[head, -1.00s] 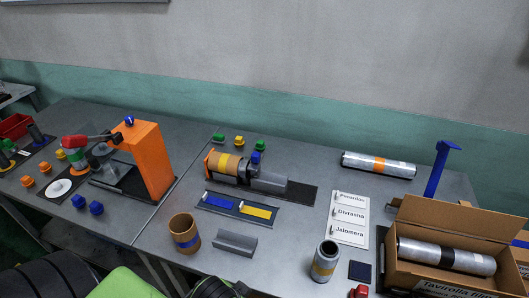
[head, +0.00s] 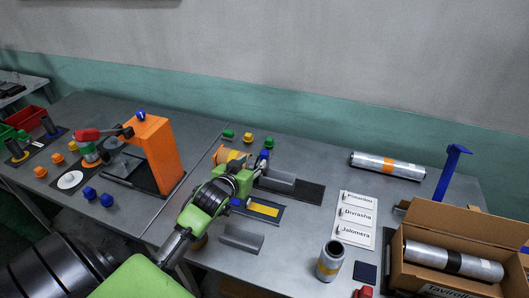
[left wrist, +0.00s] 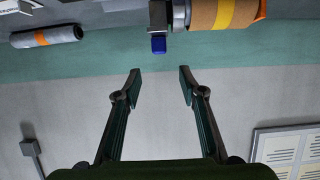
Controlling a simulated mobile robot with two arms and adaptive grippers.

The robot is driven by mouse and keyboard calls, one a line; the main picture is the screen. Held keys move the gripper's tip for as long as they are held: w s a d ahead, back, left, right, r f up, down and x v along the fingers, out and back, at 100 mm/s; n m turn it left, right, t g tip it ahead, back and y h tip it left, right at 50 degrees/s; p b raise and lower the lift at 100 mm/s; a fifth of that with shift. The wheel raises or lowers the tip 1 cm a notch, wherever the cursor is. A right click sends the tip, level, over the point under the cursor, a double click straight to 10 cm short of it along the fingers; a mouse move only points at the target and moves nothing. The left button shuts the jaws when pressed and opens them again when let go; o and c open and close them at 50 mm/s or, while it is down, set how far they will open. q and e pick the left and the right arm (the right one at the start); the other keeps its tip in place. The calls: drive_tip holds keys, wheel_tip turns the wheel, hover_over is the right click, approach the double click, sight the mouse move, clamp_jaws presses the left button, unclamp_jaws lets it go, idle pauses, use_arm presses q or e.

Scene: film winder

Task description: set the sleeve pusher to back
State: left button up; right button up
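The film winder carries a tan sleeve with a yellow band (head: 229,156), beside a grey block (head: 278,178). A part with a blue knob (head: 264,156), apparently the sleeve pusher, stands at the sleeve's right end in the head view. My left gripper (head: 254,160) reaches over the winder's near side and partly hides it. In the left wrist view, my left gripper (left wrist: 160,72) is open and empty. The blue knob (left wrist: 158,45) lies just beyond the gap between its fingertips, apart from them. The banded sleeve (left wrist: 226,14) shows beside it. My right gripper is out of view.
An orange press (head: 152,150) stands left of the winder. A tray with a yellow plate (head: 263,208) and a grey channel piece (head: 241,238) lie in front. A silver roll (head: 387,166) and a cardboard box (head: 455,225) are at the right.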

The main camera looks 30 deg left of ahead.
sight(264, 153)
use_arm(q)
drive_tip(key=p+x, duration=0.1)
drive_tip(key=x, duration=1.1)
drive_tip(key=shift+w+f+p, duration=0.25)
drive_tip(key=shift+w+p, duration=0.1)
clamp_jaws()
